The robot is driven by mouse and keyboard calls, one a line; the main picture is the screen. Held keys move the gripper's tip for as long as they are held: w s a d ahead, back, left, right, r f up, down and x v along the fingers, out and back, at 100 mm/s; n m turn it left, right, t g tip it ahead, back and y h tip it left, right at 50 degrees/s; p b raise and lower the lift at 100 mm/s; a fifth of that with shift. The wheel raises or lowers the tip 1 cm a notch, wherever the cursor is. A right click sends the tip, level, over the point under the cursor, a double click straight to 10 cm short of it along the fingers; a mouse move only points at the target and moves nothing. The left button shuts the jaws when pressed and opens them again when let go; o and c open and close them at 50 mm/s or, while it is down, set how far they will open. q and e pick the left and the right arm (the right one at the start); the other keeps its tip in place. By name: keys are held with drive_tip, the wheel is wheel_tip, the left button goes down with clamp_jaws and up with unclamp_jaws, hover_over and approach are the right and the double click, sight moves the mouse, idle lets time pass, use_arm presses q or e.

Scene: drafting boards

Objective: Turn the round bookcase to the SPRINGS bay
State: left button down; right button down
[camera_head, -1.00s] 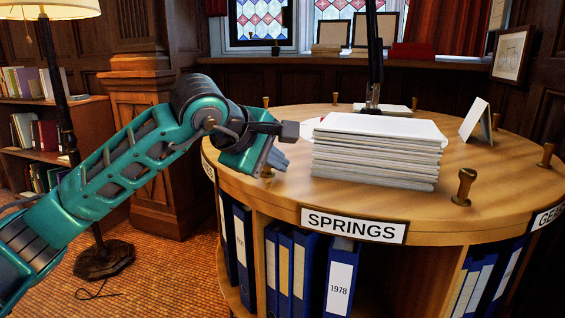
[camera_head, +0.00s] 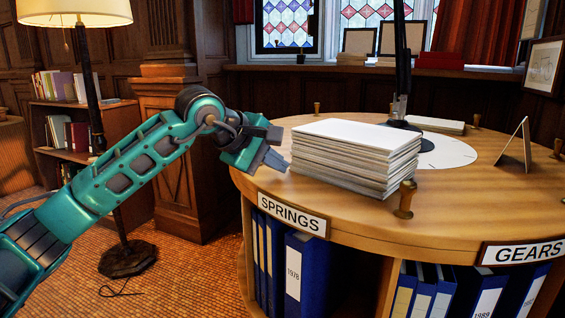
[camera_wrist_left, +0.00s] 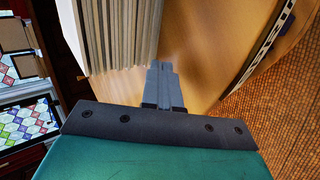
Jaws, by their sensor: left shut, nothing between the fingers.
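The round bookcase (camera_head: 330,204) has a wooden top and blue binders in its bays. Its SPRINGS label (camera_head: 292,214) is on the front left of the rim, angled to the left, and its GEARS label (camera_head: 530,252) is at the right. A brown peg (camera_head: 404,199) stands near the rim between them, with others around the top. My left gripper (camera_head: 275,160) is shut and empty, just left of the paper stack (camera_head: 350,166). In the left wrist view its fingers (camera_wrist_left: 161,80) lie beside the stack (camera_wrist_left: 112,35), over the wood; contact is unclear. My right gripper does not show.
A lamp post (camera_head: 402,60) rises behind the stack, by a white disc (camera_head: 440,152) and a folded card (camera_head: 516,145). A floor lamp (camera_head: 90,100) and a bookshelf (camera_head: 70,130) stand at the left. Tiled floor (camera_head: 190,270) is open between them and the bookcase.

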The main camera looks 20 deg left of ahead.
sight(265, 173)
use_arm(q)
drive_tip(key=shift+w+a+m+h+p, duration=0.2)
drive_tip(key=shift+w+a, duration=0.25)
drive_tip(key=shift+a, duration=0.3)
drive_tip(key=shift+w+a+m+h+p, duration=0.1)
drive_tip(key=shift+w+a+p, duration=0.25)
drive_tip(key=shift+a, duration=0.35)
drive_tip(key=shift+w+a+r, duration=0.1)
drive_tip(key=shift+w+a, duration=0.15)
drive_tip(key=w+a+p, duration=0.2)
drive_tip(key=a, duration=0.1)
drive_tip(key=shift+w+g, duration=0.25)
drive_tip(key=shift+g, duration=0.05)
drive_tip(key=shift+w+a+m+h+p, duration=0.3)
drive_tip(key=shift+w+a+m+p, duration=0.1)
drive_tip(key=shift+a, duration=0.15)
